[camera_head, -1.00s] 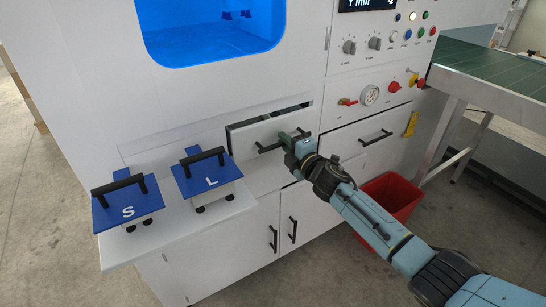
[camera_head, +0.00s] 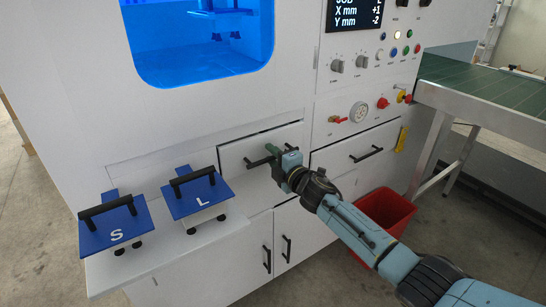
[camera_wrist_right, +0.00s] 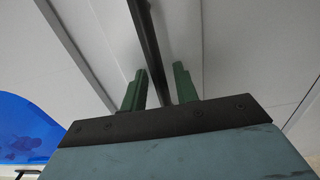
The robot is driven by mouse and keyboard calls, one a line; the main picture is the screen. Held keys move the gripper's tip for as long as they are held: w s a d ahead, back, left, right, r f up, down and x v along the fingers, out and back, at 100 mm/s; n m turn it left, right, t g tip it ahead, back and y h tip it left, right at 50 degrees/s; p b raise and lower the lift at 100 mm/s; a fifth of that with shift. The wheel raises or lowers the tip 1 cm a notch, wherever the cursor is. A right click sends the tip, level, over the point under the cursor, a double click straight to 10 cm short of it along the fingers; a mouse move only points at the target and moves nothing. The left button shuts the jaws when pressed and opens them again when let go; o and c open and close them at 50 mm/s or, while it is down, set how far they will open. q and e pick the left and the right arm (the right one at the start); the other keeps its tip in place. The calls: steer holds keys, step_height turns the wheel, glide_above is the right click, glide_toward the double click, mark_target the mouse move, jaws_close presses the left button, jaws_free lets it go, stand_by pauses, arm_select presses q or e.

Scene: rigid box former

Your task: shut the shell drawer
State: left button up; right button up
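The shell drawer (camera_head: 237,152) is the white front left of centre on the machine, with a dark bar handle (camera_head: 258,162). My right gripper (camera_head: 268,151) is at this handle. In the right wrist view, its two green fingers (camera_wrist_right: 159,88) stand apart on either side of the dark bar (camera_wrist_right: 148,45), with a gap showing beside it, so it looks open around the bar. My left gripper is not in view.
A second drawer (camera_head: 340,150) sits to the right, above a red bin (camera_head: 388,214). Blue plates marked S (camera_head: 112,228) and L (camera_head: 196,195) rest on a white shelf (camera_head: 165,255) at left. A green-topped table (camera_head: 480,88) stands at right.

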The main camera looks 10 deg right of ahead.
steer(key=shift+s, duration=0.1)
